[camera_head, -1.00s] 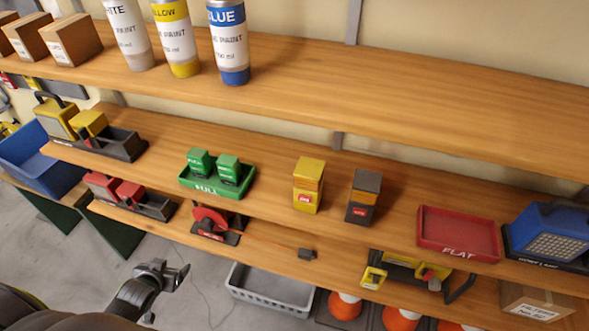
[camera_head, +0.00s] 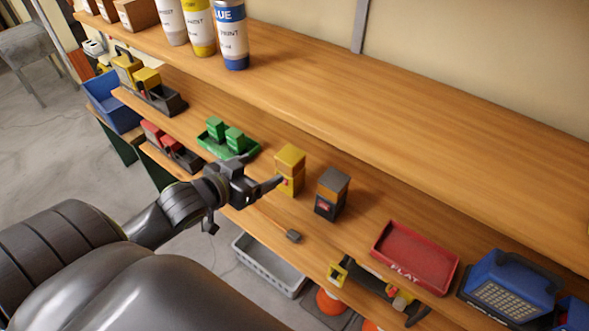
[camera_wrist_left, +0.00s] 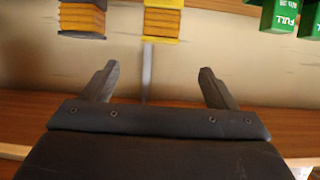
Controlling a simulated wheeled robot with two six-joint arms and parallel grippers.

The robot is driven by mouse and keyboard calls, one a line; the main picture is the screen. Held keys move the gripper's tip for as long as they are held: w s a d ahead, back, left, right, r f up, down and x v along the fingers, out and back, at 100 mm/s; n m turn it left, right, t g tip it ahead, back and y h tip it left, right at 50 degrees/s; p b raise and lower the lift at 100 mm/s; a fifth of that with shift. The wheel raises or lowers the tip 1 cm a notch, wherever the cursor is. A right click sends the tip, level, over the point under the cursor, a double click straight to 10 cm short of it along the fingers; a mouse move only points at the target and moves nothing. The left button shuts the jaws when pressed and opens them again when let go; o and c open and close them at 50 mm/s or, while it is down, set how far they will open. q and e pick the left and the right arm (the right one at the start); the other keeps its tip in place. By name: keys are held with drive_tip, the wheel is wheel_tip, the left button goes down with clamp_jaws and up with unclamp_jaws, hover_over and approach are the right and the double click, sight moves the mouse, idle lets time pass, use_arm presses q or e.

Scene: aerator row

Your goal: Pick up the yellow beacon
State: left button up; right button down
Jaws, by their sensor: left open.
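The yellow beacon (camera_head: 291,162), a small upright block with an orange band and a red label, stands on the middle shelf. In the left wrist view the yellow beacon (camera_wrist_left: 162,22) shows at the top edge, cut off, in line with the gap between the fingers. My left gripper (camera_head: 266,170) is open and empty, just in front and to the left of the beacon. One fingertip overlaps the beacon's lower left in the head view; I cannot tell if it touches. The fingers (camera_wrist_left: 158,73) are apart in the wrist view, with the beacon beyond their tips. My right gripper is not in view.
A dark grey beacon (camera_head: 332,194) stands close to the right. A green tray (camera_head: 208,145) with green batteries is on the left, and a red tray (camera_head: 414,258) farther right. The upper shelf (camera_head: 400,110) overhangs behind. A blue lamp (camera_head: 508,285) stands far right.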

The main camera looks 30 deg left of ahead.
sight(289, 155)
use_arm(q)
drive_tip(key=p+x, duration=0.1)
drive_tip(key=x, duration=0.8)
drive_tip(key=shift+w+d+f, duration=0.1)
drive_tip(key=shift+w, duration=0.15)
drive_tip(key=shift+p+x, duration=0.85)
drive_tip(key=shift+x, duration=1.25)
drive_tip(key=shift+w+f, duration=0.3)
drive_tip(key=shift+w, duration=0.25)
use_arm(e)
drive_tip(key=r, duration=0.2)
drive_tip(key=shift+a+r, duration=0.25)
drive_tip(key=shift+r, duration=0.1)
use_arm(q)
drive_tip(key=shift+r, duration=0.1)
drive_tip(key=c, duration=1.5)
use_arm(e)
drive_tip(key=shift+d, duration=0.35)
